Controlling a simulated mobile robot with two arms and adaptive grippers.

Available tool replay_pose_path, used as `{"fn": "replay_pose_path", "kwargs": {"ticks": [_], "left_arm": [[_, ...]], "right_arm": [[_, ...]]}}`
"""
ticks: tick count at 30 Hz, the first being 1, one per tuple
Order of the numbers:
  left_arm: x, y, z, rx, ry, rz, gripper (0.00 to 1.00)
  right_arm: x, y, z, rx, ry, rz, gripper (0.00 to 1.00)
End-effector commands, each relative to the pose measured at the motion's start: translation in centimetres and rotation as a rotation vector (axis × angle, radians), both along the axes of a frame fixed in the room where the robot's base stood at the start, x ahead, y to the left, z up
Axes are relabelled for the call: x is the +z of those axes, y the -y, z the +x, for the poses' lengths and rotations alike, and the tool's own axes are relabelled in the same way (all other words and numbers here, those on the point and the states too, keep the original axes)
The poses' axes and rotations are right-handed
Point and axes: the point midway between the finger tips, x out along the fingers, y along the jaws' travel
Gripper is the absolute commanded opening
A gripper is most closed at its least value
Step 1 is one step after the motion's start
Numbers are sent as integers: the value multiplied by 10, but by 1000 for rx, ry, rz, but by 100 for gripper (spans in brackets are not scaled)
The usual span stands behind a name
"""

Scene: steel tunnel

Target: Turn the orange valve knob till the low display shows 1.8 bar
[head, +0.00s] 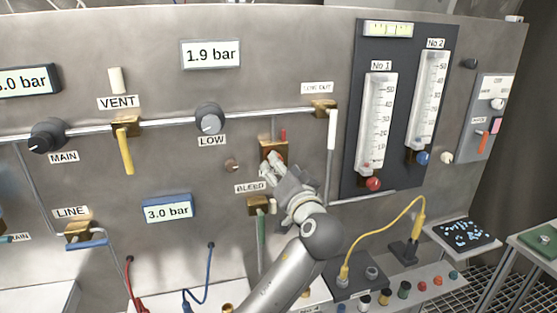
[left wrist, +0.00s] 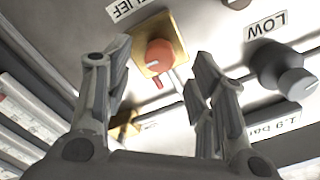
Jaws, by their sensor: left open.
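The orange valve knob (left wrist: 158,57) sits on a square brass plate (left wrist: 172,38) beside a label that ends in "LIEF" in the left wrist view. The low display (head: 211,55) reads 1.9 bar, and shows upside down in the left wrist view (left wrist: 272,121). My left gripper (head: 270,170) is open in front of the knob. Its fingers appear either side of the knob, apart from it in the picture; I cannot tell the depth gap. My right gripper is not in view.
The grey LOW knob (head: 209,119) and the yellow VENT lever (head: 125,150) are left of the gripper. A white lever (head: 332,130) hangs to the right. The green BLEED lever (head: 261,232) is just below. Cables and a ledge with coloured caps (head: 404,289) lie lower.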

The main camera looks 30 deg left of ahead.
Motion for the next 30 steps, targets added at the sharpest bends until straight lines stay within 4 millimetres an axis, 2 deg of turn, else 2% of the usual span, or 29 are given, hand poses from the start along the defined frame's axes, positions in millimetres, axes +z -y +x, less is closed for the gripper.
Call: {"fn": "replay_pose_path", "kwargs": {"ticks": [3, 7, 17, 27, 30], "left_arm": [[2, -13, 11, 1, -2, 2, 51], [1, -21, 18, 1, 0, 1, 51], [-1, -23, 20, 0, -1, -1, 51], [-1, -23, 20, 0, -1, -1, 8], [-1, -23, 20, -1, 2, -4, 5]], "right_arm": [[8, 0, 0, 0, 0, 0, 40], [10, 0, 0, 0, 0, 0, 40], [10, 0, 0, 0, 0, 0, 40], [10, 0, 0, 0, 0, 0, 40], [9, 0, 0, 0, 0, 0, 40]]}}
